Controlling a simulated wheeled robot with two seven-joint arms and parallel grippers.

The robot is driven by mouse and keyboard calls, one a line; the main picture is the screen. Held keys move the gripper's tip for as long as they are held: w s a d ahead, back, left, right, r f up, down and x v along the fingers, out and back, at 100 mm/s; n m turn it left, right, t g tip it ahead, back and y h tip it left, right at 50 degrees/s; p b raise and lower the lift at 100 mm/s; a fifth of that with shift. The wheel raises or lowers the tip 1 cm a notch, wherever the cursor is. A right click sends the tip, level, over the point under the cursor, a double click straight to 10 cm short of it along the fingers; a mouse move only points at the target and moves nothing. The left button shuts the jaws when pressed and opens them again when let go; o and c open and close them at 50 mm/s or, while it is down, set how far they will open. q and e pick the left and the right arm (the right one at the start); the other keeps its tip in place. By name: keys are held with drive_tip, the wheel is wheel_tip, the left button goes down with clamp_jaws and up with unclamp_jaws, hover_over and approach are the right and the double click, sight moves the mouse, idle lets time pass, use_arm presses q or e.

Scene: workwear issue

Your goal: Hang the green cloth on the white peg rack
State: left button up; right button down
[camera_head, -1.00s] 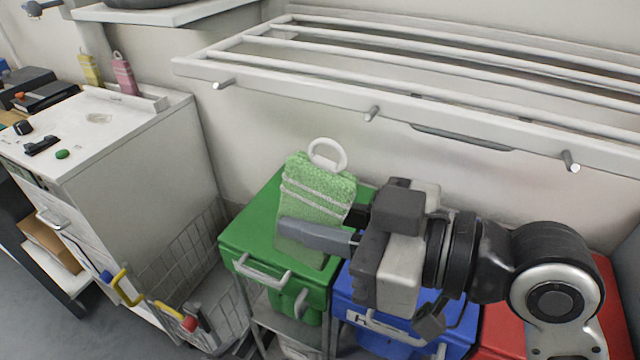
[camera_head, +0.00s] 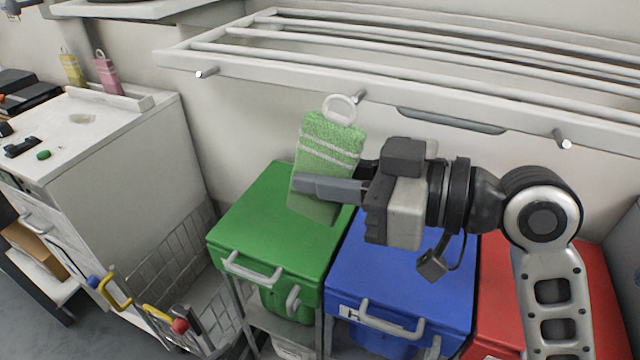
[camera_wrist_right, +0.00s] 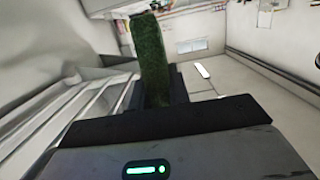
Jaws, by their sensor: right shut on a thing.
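The green cloth (camera_head: 328,150) has pale stripes and a white ring (camera_head: 340,109) at its top. My right gripper (camera_head: 325,186) is shut on its lower part and holds it slightly tilted above the green bin. In the right wrist view the cloth (camera_wrist_right: 152,55) stands up between the fingers. The white peg rack (camera_head: 290,65) is on the wall, with pegs along its front rail. In the head view the ring overlaps the middle peg (camera_head: 360,96); I cannot tell whether they touch. My left gripper is not in view.
Lidded green (camera_head: 270,225), blue (camera_head: 405,275) and red (camera_head: 545,300) bins stand below. A white cabinet (camera_head: 130,170) and a wire basket (camera_head: 180,265) are at left.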

drive_tip(key=shift+w+d+f+b, duration=0.1)
drive_tip(key=shift+w+d+b, duration=0.1)
drive_tip(key=shift+w, duration=0.4)
drive_tip(key=shift+w+d+b, duration=0.1)
drive_tip(key=shift+w+d, duration=0.1)
drive_tip(key=shift+w, duration=0.4)
drive_tip(key=shift+w+d+f+b, duration=0.15)
drive_tip(key=shift+w, duration=0.2)
drive_tip(key=shift+w+d+f+b, duration=0.1)
drive_tip(key=shift+w+b, duration=0.05)
drive_tip(key=shift+w, duration=0.2)
drive_tip(key=c, duration=1.3)
unclamp_jaws()
drive_tip(key=shift+o, duration=0.2)
